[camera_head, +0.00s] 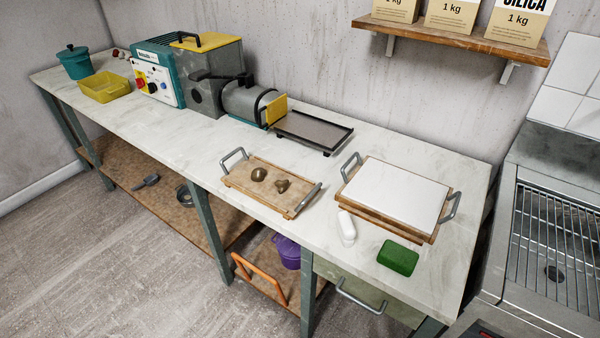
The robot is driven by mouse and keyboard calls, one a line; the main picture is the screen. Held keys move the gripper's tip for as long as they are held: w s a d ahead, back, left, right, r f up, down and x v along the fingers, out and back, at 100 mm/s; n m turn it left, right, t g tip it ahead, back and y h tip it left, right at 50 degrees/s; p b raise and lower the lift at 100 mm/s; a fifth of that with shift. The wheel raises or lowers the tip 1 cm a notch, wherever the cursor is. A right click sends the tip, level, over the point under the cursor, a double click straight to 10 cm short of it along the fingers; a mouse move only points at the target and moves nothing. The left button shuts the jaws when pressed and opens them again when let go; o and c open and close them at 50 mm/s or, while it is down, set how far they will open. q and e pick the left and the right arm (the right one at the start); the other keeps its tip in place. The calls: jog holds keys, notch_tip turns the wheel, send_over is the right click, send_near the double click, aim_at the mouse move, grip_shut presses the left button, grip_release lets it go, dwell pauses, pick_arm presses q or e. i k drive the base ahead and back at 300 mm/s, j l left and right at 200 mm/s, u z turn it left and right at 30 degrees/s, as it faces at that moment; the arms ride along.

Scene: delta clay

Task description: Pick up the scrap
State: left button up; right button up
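Two small brown lumps, which look like clay scrap, lie on a wooden tray (246,185) with grey metal handles near the middle of the worktop. One lump (259,174) is rounded and sits to the left. The other lump (282,186) is more uneven and sits just right of it, close but apart. Neither of my grippers shows in the head view.
A white-topped wooden board (394,194) with handles stands right of the tray. A white bottle-like object (346,227) and a green block (398,258) lie in front of it. A grey machine (205,75) and a dark flat tray (312,131) stand behind. A shelf (455,38) overhangs the right.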

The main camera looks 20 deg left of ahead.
aim_at(258, 174)
jog(key=j+z, duration=0.2)
jog(key=z, duration=0.25)
jog(key=i+j+z, duration=0.1)
jog(key=j+z, duration=0.15)
jog(key=z, duration=0.15)
jog(key=j+z, duration=0.2)
jog(key=z, duration=0.25)
jog(key=j+z, duration=0.25)
jog(key=z, duration=0.15)
jog(key=k+l, duration=0.05)
